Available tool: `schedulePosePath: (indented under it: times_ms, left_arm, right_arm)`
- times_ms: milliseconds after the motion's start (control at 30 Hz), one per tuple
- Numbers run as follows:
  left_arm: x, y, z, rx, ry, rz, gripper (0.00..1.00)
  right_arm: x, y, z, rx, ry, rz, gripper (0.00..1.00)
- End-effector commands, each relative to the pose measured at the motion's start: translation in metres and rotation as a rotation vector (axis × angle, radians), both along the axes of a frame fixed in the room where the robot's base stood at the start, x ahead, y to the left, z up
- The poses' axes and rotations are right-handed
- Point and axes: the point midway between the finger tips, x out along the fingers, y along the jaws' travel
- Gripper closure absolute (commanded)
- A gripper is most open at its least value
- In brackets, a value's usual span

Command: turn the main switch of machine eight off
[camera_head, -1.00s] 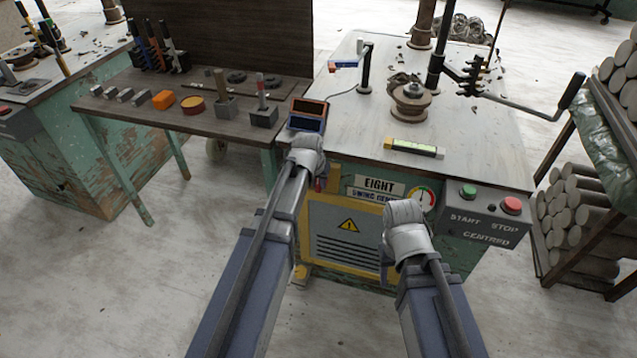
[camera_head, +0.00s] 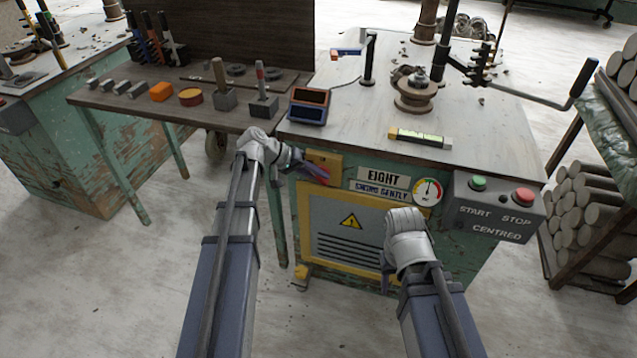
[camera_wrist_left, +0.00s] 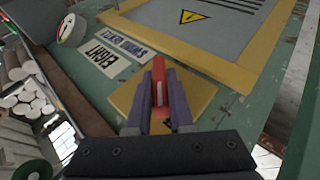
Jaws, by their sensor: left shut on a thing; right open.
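The main switch of machine eight is a red handle (camera_wrist_left: 159,82) on a yellow plate (camera_wrist_left: 203,98), in the left wrist view. My left gripper (camera_wrist_left: 160,95) has its two fingers on either side of the red handle and is shut on it. In the head view my left gripper (camera_head: 315,172) reaches the yellow plate (camera_head: 325,160) from the left, beside the EIGHT sign (camera_head: 382,177). The handle's lower end is hidden between the fingers. My right gripper (camera_head: 388,265) is in front of the vented panel, its fingers mostly hidden by its wrist; it is open.
A control box (camera_head: 495,207) with a green and a red button sits right of the round gauge (camera_head: 428,191). A yellow-framed panel (camera_head: 349,221) lies below the sign. A side table (camera_head: 150,103) with tools stands at the left.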

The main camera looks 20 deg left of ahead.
Motion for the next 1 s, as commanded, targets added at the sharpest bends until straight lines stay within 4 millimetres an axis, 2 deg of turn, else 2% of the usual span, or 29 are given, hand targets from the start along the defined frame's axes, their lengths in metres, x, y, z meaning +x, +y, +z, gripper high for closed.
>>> schedulePosePath:
  times_ms: [33,600,800,1000]
  left_arm:
    - [0.0,0.002,-0.01,-0.043,0.005,-0.001,1.0]
    - [-0.001,0.003,-0.015,-0.552,0.023,-0.005,1.0]
    - [-0.002,0.003,-0.014,-0.679,0.028,-0.004,1.0]
    - [-0.002,0.002,-0.011,-0.761,0.031,-0.004,1.0]
  right_arm:
    - [0.0,0.0,-0.016,-0.001,0.0,0.0,0.5]
    - [0.001,-0.002,-0.11,-0.008,-0.005,0.011,0.5]
    - [0.001,-0.001,-0.134,-0.004,-0.004,0.016,0.5]
    - [0.001,0.0,-0.149,-0.002,-0.004,0.018,0.5]
